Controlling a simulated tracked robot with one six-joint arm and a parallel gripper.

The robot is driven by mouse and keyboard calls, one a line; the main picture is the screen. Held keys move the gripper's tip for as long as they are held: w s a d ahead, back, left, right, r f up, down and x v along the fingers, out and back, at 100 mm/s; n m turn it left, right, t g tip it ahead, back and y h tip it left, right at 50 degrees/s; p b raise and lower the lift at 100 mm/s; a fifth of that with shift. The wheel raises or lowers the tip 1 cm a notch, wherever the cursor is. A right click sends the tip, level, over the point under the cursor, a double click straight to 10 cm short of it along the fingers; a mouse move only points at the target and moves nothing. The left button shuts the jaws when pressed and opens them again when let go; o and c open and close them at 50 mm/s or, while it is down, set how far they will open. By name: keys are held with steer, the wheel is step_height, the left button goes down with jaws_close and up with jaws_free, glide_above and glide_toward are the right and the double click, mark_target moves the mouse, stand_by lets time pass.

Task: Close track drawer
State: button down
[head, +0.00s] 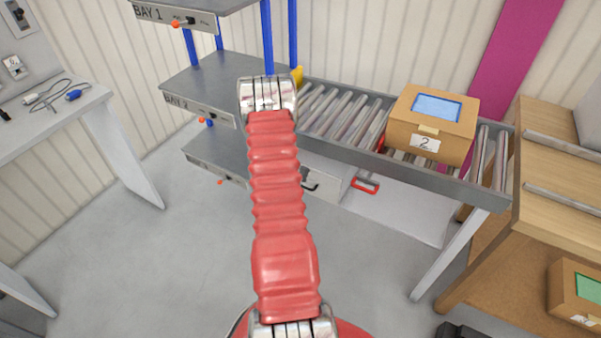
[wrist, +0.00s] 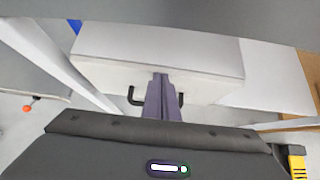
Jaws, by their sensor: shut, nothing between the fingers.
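The track drawer (wrist: 205,80) is a pale box under the roller track in the wrist view. It sticks out from below the track, and its inside is not clear to me. Its black handle (wrist: 131,97) is on the front face, partly hidden behind my fingers. In the head view the drawer (head: 327,172) shows to the right of my red arm, with the handle (head: 311,186) low on its front. My gripper (wrist: 162,78) is shut and empty, its dark fingers in front of the drawer face. I cannot tell whether they touch it. The head view hides my gripper behind my arm.
The roller track (head: 345,115) carries a cardboard box (head: 405,127) marked 2. A red handle (head: 365,186) is beside the drawer. A bay rack (head: 205,80) stands left of the track, and a wooden unit (head: 490,240) stands right. Open floor lies in front.

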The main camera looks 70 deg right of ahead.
steer(key=shift+s+d+r, duration=0.1)
steer(key=shift+s+d, duration=0.1)
steer(key=shift+d, duration=0.15)
steer(key=w+a+r, duration=0.1)
steer(key=a+r, duration=0.5)
steer(key=a, duration=0.6)
steer(key=shift+w+r, duration=0.2)
stand_by(0.3)
